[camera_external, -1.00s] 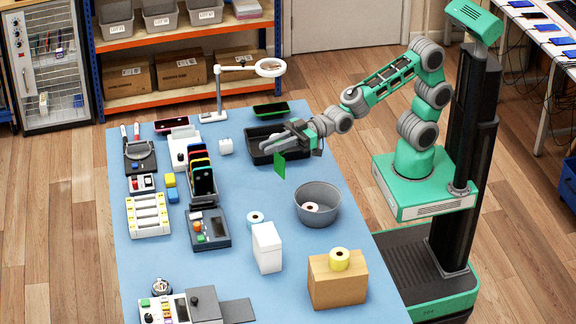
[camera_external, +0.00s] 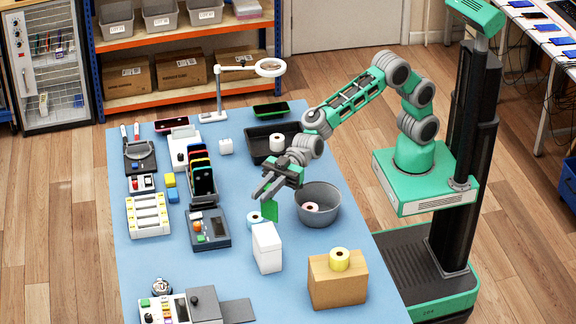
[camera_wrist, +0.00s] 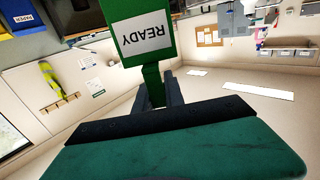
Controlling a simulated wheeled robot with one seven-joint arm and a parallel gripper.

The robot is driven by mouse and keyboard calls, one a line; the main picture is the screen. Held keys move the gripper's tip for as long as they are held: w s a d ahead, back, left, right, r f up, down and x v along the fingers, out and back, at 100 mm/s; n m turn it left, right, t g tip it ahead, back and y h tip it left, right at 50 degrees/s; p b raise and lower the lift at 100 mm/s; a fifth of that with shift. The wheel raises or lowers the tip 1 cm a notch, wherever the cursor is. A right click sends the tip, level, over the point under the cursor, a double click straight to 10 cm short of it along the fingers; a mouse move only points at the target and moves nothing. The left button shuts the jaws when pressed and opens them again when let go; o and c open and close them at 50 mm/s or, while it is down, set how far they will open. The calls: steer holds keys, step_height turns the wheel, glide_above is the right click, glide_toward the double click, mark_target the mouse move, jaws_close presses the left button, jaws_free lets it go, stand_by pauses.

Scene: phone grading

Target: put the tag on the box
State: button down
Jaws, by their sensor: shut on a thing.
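My gripper (camera_external: 267,189) is shut on a green tag (camera_external: 271,211), which hangs down from the fingers. In the wrist view the tag's white label (camera_wrist: 150,38) reads READY, upside down, and the dark fingers (camera_wrist: 158,92) close on its narrow green part. A white upright box (camera_external: 267,249) stands on the blue table below and just in front of the tag. The tag is above the box's far side; a clear gap to it cannot be judged.
A grey round bin (camera_external: 318,205) holding a roll stands right of the tag. A dark device (camera_external: 209,230) is to the left. A black tray (camera_external: 258,145) with a white roll lies behind.

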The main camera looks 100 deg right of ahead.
steer(key=f, duration=0.3)
steer(key=w+f, duration=0.1)
steer(key=shift+a+f, duration=0.25)
steer(key=shift+f, duration=0.2)
steer(key=c, duration=1.4)
jaws_free()
steer(key=shift+r, duration=0.15)
steer(key=b+v, duration=0.2)
steer(key=v, duration=1)
